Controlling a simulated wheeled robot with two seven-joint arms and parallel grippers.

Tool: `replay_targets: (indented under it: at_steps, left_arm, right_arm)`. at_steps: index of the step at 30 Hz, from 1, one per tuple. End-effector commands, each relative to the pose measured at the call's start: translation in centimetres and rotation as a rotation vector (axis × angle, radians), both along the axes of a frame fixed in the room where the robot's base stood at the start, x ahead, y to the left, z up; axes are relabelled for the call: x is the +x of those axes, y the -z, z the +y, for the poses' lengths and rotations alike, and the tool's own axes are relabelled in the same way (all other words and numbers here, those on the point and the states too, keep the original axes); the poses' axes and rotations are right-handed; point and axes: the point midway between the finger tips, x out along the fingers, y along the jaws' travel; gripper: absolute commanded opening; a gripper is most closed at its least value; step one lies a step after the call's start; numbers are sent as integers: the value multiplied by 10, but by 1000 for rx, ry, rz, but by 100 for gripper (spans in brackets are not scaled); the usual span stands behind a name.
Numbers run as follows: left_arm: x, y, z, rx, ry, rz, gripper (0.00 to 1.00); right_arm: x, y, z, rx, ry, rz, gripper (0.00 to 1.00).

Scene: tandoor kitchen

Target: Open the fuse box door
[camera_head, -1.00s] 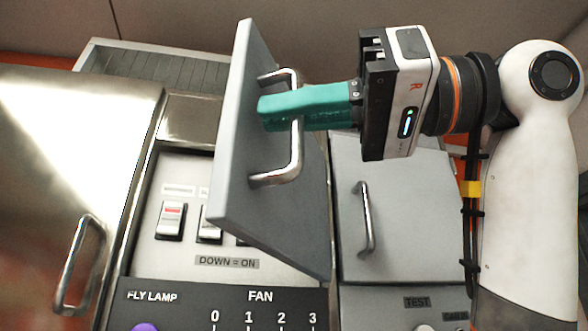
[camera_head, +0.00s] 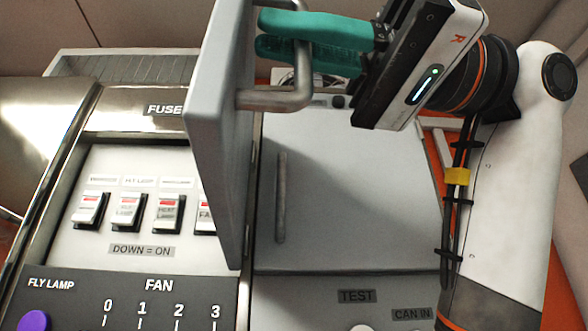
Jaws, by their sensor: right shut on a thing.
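The grey fuse box door (camera_head: 215,130) stands swung out from the panel, seen nearly edge-on, left of my right gripper. Its metal bar handle (camera_head: 285,98) is on the face turned to the right. My right gripper (camera_head: 275,38), with teal fingers, comes in from the right and is shut on the upper part of this handle. Behind the door, the fuse box (camera_head: 80,165) shows several switches (camera_head: 128,209) above a "DOWN = ON" label. The door hides part of the "FUSE" sign and the rightmost switch. My left gripper is not in view.
A second grey door (camera_head: 350,200) with a vertical handle (camera_head: 281,195) is shut, right of the fuse box. Below are a panel with fan numbers, a purple knob (camera_head: 33,321) and a "TEST" label (camera_head: 356,296). A slatted tray (camera_head: 130,65) lies behind.

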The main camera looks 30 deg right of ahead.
Motion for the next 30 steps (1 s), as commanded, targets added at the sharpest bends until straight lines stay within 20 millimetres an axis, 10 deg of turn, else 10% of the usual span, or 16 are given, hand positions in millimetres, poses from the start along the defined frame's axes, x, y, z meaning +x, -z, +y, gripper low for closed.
replay_targets:
  at_steps: [15,19,30]
  left_arm:
    - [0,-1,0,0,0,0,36]
    - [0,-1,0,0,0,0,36]
    - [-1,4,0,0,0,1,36]
  right_arm:
    - [0,-3,-3,10,6,0,0]
    - [-1,-2,-3,8,5,0,29]
    - [-2,0,-10,5,7,0,29]
